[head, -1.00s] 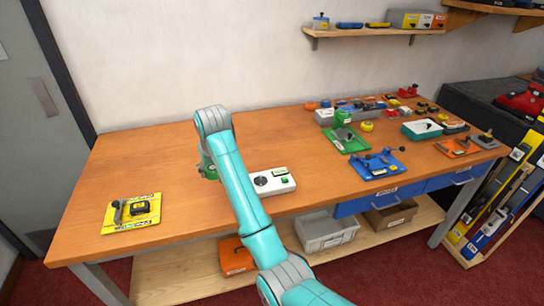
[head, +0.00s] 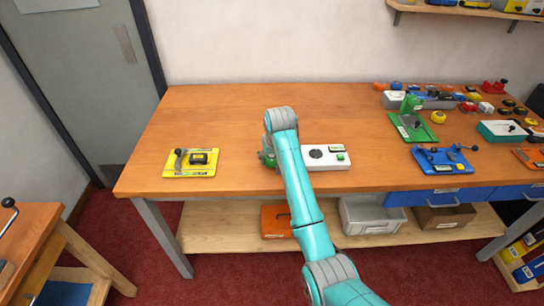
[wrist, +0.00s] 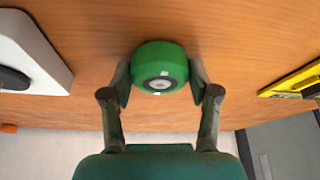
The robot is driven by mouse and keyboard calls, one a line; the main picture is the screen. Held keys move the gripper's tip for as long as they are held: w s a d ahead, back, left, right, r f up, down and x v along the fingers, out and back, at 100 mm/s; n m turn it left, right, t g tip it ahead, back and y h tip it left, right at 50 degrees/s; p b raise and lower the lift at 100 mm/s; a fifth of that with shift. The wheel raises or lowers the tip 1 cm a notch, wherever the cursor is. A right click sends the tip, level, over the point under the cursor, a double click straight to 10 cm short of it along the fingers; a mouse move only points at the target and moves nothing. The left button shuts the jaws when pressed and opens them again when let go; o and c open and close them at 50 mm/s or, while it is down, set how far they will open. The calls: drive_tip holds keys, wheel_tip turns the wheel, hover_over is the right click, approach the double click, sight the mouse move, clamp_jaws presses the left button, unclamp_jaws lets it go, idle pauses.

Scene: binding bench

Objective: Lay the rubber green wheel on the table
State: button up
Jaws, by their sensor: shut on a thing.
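The green wheel (wrist: 160,58) shows in the wrist view between my fingertips, with a grey hub on its near face. My gripper (wrist: 160,80) is shut on it, one finger on each side. The wooden table (head: 235,125) lies under it; I cannot tell whether the wheel touches the top. In the head view my gripper (head: 268,158) is over the table's front part, just left of the white box, and my arm hides most of the wheel.
A white box (head: 320,164) with a dark disc and green button stands right of my gripper. A yellow board (head: 178,168) with a clamp lies to the left. Green (head: 412,135) and blue (head: 432,167) fixtures stand at the right. The table between the yellow board and my gripper is clear.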

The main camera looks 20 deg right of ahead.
drive_tip(key=o, duration=1.2)
drive_tip(key=shift+o, duration=0.2)
drive_tip(key=v, duration=1.2)
drive_tip(key=shift+r, duration=0.15)
